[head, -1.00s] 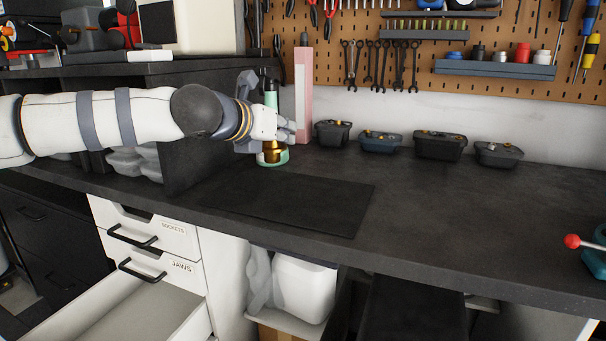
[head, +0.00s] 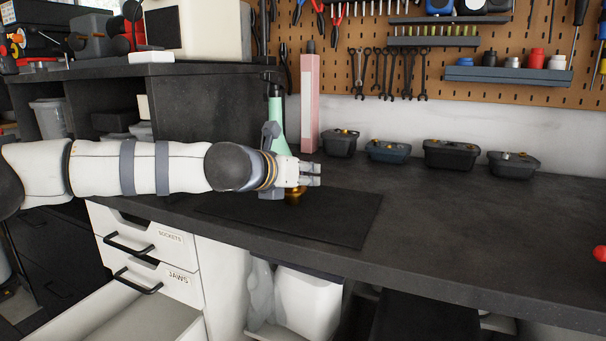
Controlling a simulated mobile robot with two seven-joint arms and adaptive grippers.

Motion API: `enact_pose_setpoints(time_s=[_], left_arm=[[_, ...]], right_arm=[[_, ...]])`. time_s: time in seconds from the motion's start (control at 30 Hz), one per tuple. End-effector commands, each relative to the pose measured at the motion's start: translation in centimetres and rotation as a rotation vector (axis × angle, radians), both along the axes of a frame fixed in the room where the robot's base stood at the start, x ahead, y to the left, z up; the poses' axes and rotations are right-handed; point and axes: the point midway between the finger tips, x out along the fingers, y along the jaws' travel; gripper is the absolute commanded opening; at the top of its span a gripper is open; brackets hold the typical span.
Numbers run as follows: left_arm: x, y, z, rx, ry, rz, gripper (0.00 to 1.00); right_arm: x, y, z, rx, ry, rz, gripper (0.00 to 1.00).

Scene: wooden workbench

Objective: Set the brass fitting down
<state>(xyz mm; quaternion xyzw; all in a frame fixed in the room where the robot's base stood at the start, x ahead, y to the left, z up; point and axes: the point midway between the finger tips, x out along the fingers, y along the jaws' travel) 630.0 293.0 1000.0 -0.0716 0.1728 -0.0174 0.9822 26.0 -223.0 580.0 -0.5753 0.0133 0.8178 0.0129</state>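The brass fitting (head: 294,194) shows as a small gold piece under my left gripper (head: 312,174), mostly hidden by the fingers. My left gripper appears shut on it, over the left back part of the black mat (head: 335,222). I cannot tell whether the fitting touches the mat. My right gripper is not in view.
A green bottle (head: 276,115) and a tall pink box (head: 309,105) stand just behind my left gripper. Several small bins (head: 451,154) line the back wall. The bench (head: 450,220) right of the mat is clear. A drawer (head: 150,310) stands open below.

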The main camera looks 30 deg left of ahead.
Motion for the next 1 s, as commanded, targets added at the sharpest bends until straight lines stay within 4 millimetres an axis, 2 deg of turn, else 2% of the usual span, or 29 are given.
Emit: enact_pose_setpoints(time_s=[0.33,0.47,1.0], left_arm=[[0.0,0.0,0.1,0.000,0.000,-0.001,0.32],[-0.3,0.0,0.9,-0.001,-0.004,-0.001,0.32],[-9.9,0.6,4.6,-0.001,-0.009,-0.001,0.32]], right_arm=[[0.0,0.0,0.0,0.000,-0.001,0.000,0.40],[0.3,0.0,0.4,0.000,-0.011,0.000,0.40],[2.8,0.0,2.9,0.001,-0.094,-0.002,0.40]])
